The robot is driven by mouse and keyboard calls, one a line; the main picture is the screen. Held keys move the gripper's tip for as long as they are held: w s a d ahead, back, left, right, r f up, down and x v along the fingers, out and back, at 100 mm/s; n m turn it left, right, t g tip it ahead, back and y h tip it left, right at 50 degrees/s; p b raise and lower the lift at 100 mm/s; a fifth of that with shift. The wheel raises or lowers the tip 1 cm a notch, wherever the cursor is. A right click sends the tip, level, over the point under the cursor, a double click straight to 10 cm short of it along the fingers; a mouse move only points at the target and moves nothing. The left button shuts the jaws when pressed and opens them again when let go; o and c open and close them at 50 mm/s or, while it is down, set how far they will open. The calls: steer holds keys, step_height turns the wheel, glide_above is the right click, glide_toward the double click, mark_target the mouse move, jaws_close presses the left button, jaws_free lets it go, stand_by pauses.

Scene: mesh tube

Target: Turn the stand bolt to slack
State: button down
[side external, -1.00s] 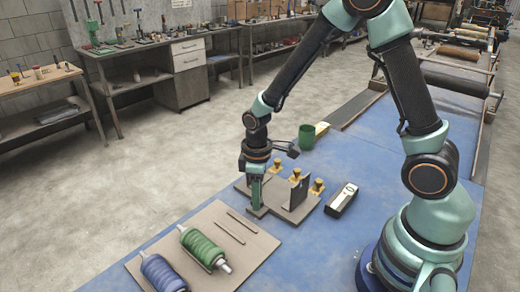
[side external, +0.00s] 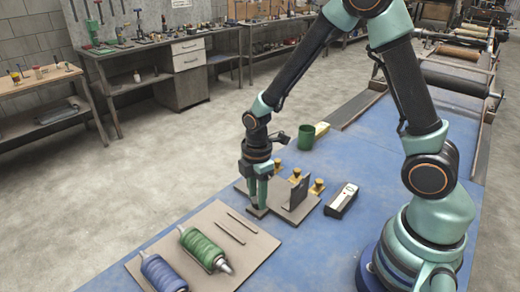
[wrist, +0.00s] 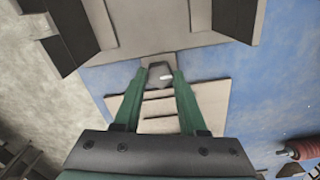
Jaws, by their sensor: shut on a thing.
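The stand (side external: 300,208) is a grey-brown base plate on the blue table, with a dark upright plate (side external: 297,192) on it. My gripper (side external: 257,205) points straight down at the near left end of the stand. In the wrist view, the green fingers of my gripper (wrist: 161,73) are shut on the stand bolt (wrist: 160,74), a grey hexagonal head, with one finger on each side. The side external view hides the bolt behind the fingers.

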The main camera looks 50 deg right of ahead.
stand_by(0.5)
steer(key=shift+c, duration=2.3)
jaws_free()
steer(key=shift+r, duration=0.15)
step_height(320, 180, up, 12)
step_height(320, 180, up, 5)
steer(key=m+t, duration=0.2)
steer(key=m, duration=0.3)
glide_above(257, 200)
steer(key=s+d, duration=0.1)
steer(key=s, duration=0.2)
steer(key=s+d+r+m+t, duration=0.2)
steer(key=s+r+m+t, duration=0.1)
steer(key=m, duration=0.6)
steer(key=shift+s+r+m+t, duration=0.3)
steer(key=shift+s+r+m, duration=0.1)
steer(key=shift+s+r, duration=0.4)
